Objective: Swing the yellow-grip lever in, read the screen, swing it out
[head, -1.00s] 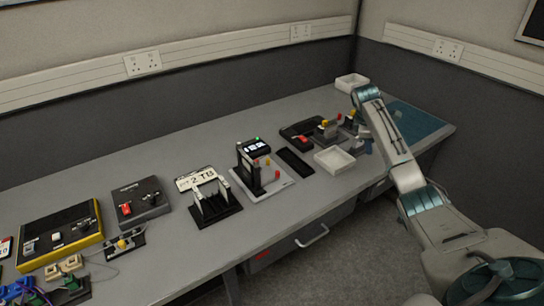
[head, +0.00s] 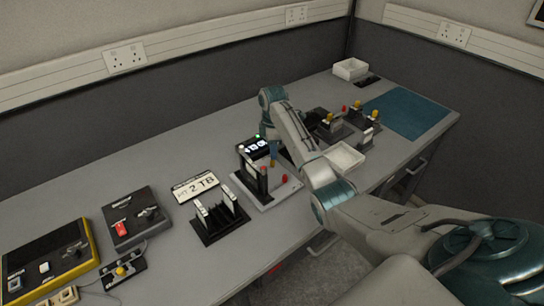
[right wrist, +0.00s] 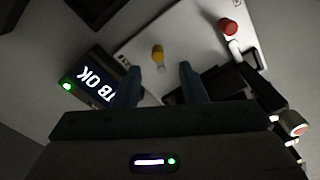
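The yellow grip (right wrist: 157,52) of the lever shows in the right wrist view, over a pale base plate (right wrist: 190,25). My right gripper (right wrist: 160,84) is open, its two fingers apart on either side of the line to the grip; nothing is between them. My left gripper is not in view.
Red knobs (head: 285,178) stand on the same pale plate; one shows in the wrist view (right wrist: 228,27). A black holder (head: 220,218) and a number plate (head: 195,187) lie to the left.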

